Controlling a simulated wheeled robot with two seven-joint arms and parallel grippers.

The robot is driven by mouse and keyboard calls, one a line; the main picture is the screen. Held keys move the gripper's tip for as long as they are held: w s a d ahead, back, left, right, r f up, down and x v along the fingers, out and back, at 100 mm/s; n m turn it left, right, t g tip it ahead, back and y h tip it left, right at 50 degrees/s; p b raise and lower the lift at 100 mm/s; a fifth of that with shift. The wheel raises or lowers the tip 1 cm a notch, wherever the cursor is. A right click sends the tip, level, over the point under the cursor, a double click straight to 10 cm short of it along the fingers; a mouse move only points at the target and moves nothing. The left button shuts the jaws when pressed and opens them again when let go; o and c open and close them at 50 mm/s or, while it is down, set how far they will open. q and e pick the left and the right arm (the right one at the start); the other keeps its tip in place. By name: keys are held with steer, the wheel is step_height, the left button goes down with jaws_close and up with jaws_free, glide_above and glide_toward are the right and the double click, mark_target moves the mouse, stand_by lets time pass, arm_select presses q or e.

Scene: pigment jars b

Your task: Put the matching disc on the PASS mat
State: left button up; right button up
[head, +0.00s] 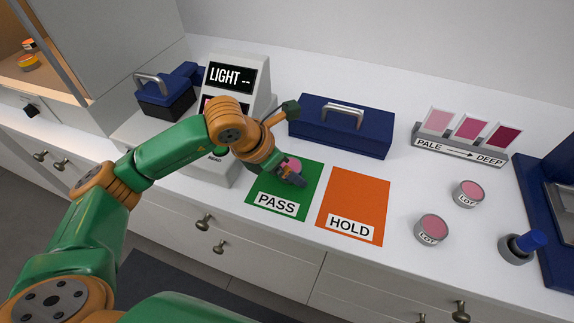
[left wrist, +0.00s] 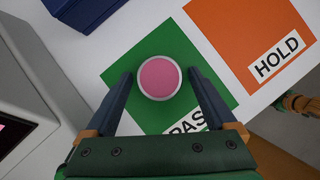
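A round pink-topped disc with a pale rim (left wrist: 158,77) is over the green PASS mat (head: 262,190); in the head view its pink top (head: 293,164) shows partly behind my left gripper (head: 290,178). In the left wrist view my left gripper (left wrist: 160,80) has its fingers apart, one on each side of the disc, with narrow gaps. Two similar pink-topped LOT tins (head: 431,228) (head: 467,193) stand on the counter at right. A reader (head: 237,78) displays "LIGHT --". A green and orange part of my right arm shows at the left wrist view's right edge; its fingers are unclear.
The orange HOLD mat (head: 354,195) is bare. A blue toolbox (head: 340,130) stands behind the mats. A swatch stand marked PALE to DEEP (head: 460,150) is at back right. A blue-handled stamp-like object (head: 520,245) stands near the right edge. Counter around the HOLD mat is clear.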

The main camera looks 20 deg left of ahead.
arm_select(q)
steer(key=shift+r, duration=0.3)
steer(key=v, duration=1.1)
steer(key=shift+s+r, duration=0.2)
steer(key=shift+r, duration=0.1)
steer(key=shift+a, duration=0.2)
